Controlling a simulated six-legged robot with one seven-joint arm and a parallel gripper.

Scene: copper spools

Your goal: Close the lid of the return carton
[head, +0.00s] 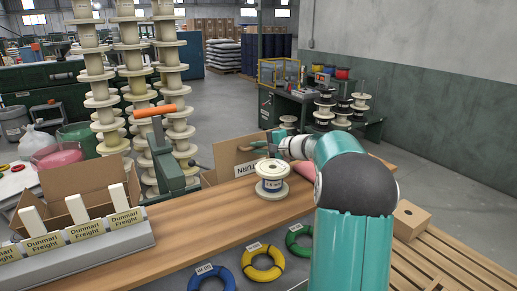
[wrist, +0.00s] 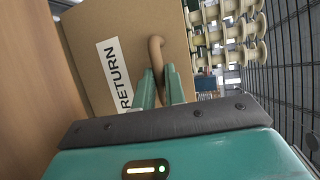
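The return carton (head: 209,180) stands at the far edge of the wooden bench, partly hidden behind it. Its brown lid (head: 232,152) is raised and tilted, with a white RETURN label. In the wrist view the lid (wrist: 90,25) fills the upper middle, and its label (wrist: 114,75) runs down the left. A tan curved handle (wrist: 155,55) stands out from the lid. My gripper (wrist: 160,82) has one teal finger on each side of this handle, close against it. In the head view my gripper (head: 273,142) is at the lid's right side.
A white labelled spool (head: 272,178) stands on the bench (head: 225,212) just in front of the lid. A green post with an orange handle (head: 155,111) rises left of the carton. A grey Dunmari Freight rack (head: 85,250) and an open box (head: 85,180) are at left.

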